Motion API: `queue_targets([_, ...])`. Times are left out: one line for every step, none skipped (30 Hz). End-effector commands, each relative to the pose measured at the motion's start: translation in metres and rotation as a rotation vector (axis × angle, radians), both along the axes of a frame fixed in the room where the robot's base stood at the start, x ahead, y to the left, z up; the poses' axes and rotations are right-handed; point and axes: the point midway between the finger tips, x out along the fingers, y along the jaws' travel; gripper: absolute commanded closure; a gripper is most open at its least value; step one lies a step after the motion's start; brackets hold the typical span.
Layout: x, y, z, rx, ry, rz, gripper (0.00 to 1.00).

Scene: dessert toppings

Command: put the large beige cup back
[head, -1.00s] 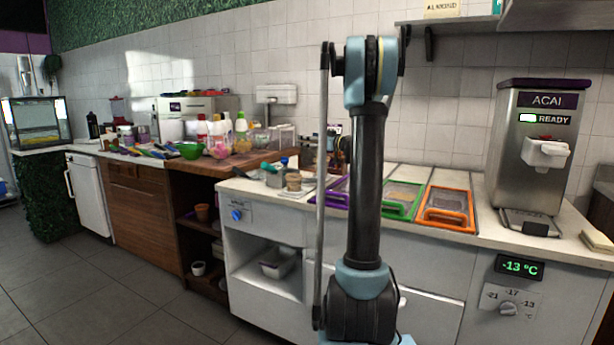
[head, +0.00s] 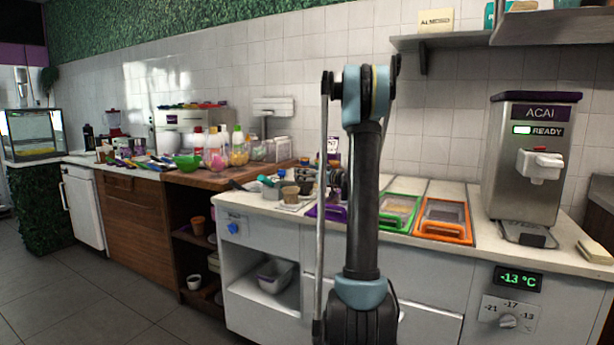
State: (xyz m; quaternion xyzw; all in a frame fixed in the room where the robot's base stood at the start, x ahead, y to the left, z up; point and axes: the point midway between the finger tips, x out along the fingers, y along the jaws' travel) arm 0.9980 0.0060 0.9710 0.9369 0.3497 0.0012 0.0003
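A beige cup (head: 290,194) stands upright on the white counter, on a small pale platform near the counter's left end. My gripper (head: 322,180) is just to the right of this cup, small and partly hidden behind my upright arm. Its fingers are too small to tell open from shut, and I cannot tell whether it touches the cup. An orange-brown cup (head: 198,225) stands on the upper shelf of the open wooden cabinet. A white cup (head: 194,282) stands on the shelf below it.
Bottles (head: 214,145) and a green bowl (head: 187,162) crowd the wooden counter at left. Green (head: 397,210) and orange (head: 443,222) framed bins are set into the counter right of my arm. The acai machine (head: 524,165) stands at right.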

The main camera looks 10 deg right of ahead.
Motion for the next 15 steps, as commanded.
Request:
queue_targets([0.0001, 0.0001, 0.0001, 0.0, 0.0, 0.0, 0.14])
queue_targets([0.0001, 0.0001, 0.0001, 0.0, 0.0, 0.0, 0.08])
queue_targets([0.0001, 0.0001, 0.0002, 0.0, 0.0, 0.0, 0.08])
queue_targets([0.0001, 0.0001, 0.0002, 0.0, 0.0, 0.0, 0.08])
queue_targets([0.0001, -0.0001, 0.0002, 0.0, 0.0, 0.0, 0.08])
queue_targets([0.0001, -0.0001, 0.0002, 0.0, 0.0, 0.0, 0.08])
queue_targets([0.0001, -0.0001, 0.0003, 0.0, 0.0, 0.0, 0.08])
queue_targets([0.0001, -0.0001, 0.0003, 0.0, 0.0, 0.0, 0.08])
queue_targets([0.0001, -0.0001, 0.0003, 0.0, 0.0, 0.0, 0.08])
queue_targets([0.0001, -0.0002, 0.0003, 0.0, 0.0, 0.0, 0.08])
queue_targets([0.0001, -0.0002, 0.0004, 0.0, 0.0, 0.0, 0.08])
queue_targets([0.0001, -0.0002, 0.0004, 0.0, 0.0, 0.0, 0.08])
queue_targets([0.0, -0.0004, 0.0004, 0.0, 0.0, 0.0, 0.08])
queue_targets([-0.0003, -0.0007, 0.0004, 0.0, 0.0, 0.0, 0.08])
queue_targets([-0.0012, -0.0017, 0.0004, 0.0, 0.0, -0.001, 0.08])
